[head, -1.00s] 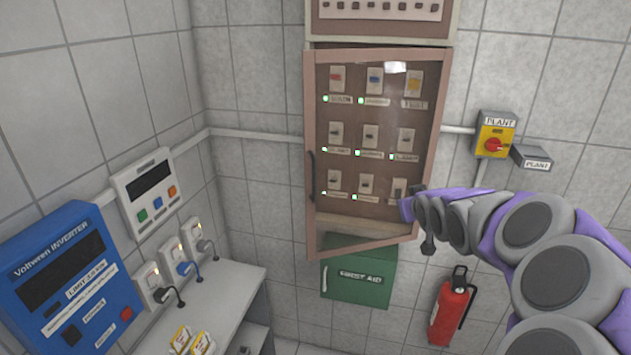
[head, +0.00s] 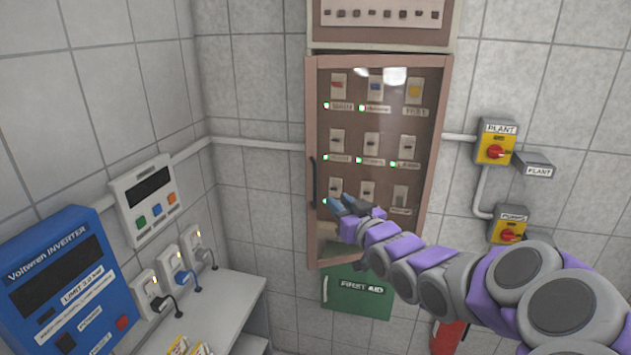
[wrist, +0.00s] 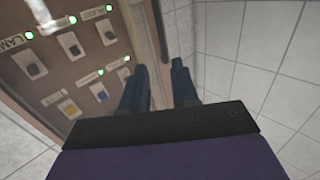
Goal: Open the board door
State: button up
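The board door (head: 438,140) is a brown-framed glass door on the wall cabinet, with rows of labelled switches behind it. It looks closed or nearly so; I cannot tell if it is slightly ajar. Its dark vertical handle (head: 314,182) is on the left side of the frame. My gripper (head: 340,204) is open and empty in front of the door's lower left, just right of the handle's lower end. In the wrist view my gripper (wrist: 159,66) has its fingers apart, with the handle (wrist: 160,30) beyond the gap between them, not gripped.
A green first aid box (head: 357,293) hangs below the door. Yellow plant switches (head: 495,143) are on the wall at right. A red extinguisher (head: 446,338) is partly hidden by my arm. A blue inverter (head: 65,280) and a shelf stand at left. The wall left of the door is mostly clear.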

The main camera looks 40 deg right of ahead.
aim_at(316, 181)
jog(key=w, duration=0.4)
jog(key=w+d, duration=0.1)
jog(key=w, duration=0.3)
jog(key=w+p, duration=0.1)
jog(key=w, duration=0.4)
jog(key=shift+w+d, duration=0.1)
jog(key=shift+d, duration=0.3)
grip_shut()
